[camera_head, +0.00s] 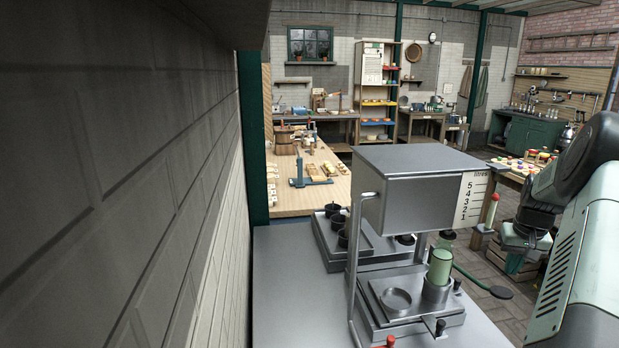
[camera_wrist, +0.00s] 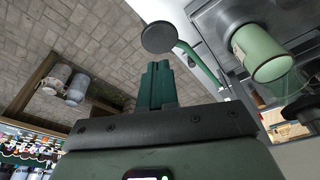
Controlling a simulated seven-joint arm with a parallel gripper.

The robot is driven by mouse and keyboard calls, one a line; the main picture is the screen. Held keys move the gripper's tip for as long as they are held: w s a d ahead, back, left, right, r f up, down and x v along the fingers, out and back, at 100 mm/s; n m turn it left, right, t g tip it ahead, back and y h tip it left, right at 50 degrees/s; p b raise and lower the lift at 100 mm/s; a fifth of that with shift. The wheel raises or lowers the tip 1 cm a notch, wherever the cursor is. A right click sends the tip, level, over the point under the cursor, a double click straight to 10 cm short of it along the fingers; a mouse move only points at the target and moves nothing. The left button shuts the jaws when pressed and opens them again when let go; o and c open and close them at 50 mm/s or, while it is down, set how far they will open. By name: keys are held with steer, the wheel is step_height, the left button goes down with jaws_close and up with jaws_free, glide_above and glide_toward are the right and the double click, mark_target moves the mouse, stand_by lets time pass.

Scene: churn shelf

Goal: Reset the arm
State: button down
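My gripper (camera_wrist: 157,85) shows in the wrist view with its two green fingers side by side, shut, and nothing is seen between them. In the head view my arm comes in from the right edge, and its wrist end hangs beside the steel machine; the fingertips are hard to make out there. A green cylinder (camera_head: 440,267) stands in a metal holder on the machine's base; it also shows in the wrist view (camera_wrist: 262,55). A dark round pad on a green lever (camera_head: 501,292) sticks out to the right of the machine; it appears beyond my fingers in the wrist view (camera_wrist: 158,37).
The steel machine with a litre-marked tank (camera_head: 405,195) stands on a metal counter (camera_head: 290,300). A wooden bench (camera_head: 300,205) with tools lies behind it. A crate (camera_head: 515,265) stands on the paved floor at right.

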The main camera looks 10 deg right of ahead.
steer(key=shift+r, duration=0.2)
steer(key=w+d+r+m+t+h, duration=0.1)
steer(key=d+r+h, duration=0.2)
steer(key=r, duration=0.7)
steer(key=w+d+r+m+t+h, duration=0.2)
steer(key=d+r, duration=0.2)
steer(key=r, duration=0.5)
steer(key=w+a+r+t, duration=0.1)
steer(key=w+a+r, duration=0.1)
steer(key=a+r, duration=0.6)
steer(key=s+a+r+n+y, duration=0.1)
steer(key=s+a+r+n, duration=0.15)
steer(key=a, duration=0.75)
steer(key=s+a+r+n+y, duration=0.1)
steer(key=a+n, duration=0.2)
steer(key=a, duration=0.7)
steer(key=s+a+r+n+y, duration=0.1)
steer(key=s+a+r+n, duration=0.1)
steer(key=a, duration=0.8)
steer(key=s+a+f+n+y, duration=0.2)
steer(key=s+a+f+n, duration=0.1)
steer(key=s+a, duration=0.95)
steer(key=s+a+f+m+y, duration=0.1)
steer(key=s+a+f, duration=0.3)
steer(key=s+f, duration=0.3)
steer(key=s, duration=0.3)
steer(key=shift+s, duration=0.15)
